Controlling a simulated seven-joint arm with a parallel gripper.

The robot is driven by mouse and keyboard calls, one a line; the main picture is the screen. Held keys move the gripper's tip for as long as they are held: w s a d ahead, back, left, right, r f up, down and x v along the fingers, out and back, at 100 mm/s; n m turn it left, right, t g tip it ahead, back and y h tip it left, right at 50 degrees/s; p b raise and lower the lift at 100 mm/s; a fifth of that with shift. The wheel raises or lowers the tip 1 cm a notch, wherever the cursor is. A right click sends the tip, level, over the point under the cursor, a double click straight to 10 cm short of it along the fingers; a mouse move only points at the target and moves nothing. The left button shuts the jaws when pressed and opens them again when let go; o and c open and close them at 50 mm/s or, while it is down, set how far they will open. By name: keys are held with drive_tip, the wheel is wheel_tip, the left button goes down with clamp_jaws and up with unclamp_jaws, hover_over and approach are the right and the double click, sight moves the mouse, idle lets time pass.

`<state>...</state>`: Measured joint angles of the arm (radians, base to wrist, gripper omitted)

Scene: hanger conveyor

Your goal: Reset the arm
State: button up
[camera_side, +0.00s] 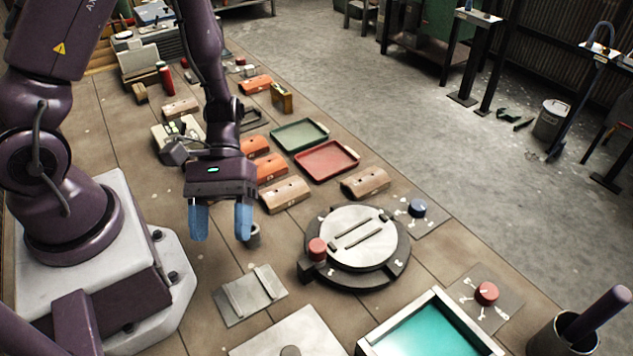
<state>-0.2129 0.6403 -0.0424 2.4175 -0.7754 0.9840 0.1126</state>
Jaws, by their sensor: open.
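My gripper (220,222) has two blue fingers that point down and stand apart, with nothing between them. It hangs above the workbench, left of the round turntable device. A small dark cylinder (252,236) shows just beside the right finger; whether they touch I cannot tell. My purple arm rises from its white base at the left of the view.
A round device (372,238) with a red knob, a blue knob (417,208) and a red knob (486,292) lie to the right. A green tray (299,135), a red tray (326,160) and several orange and tan blocks lie behind. A grey plate (249,295) lies in front.

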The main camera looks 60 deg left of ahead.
drive_tip(key=w+a+r+m+t+y, duration=0.1)
drive_tip(key=a+r+m+t+y, duration=0.2)
drive_tip(key=r, duration=0.8)
drive_tip(key=w+a+r+m+t+y, duration=0.1)
drive_tip(key=a+r+m+t+y, duration=0.3)
drive_tip(key=r, duration=0.8)
drive_tip(key=m+t+y, duration=0.2)
drive_tip(key=t, duration=0.2)
drive_tip(key=shift+a+r, duration=0.2)
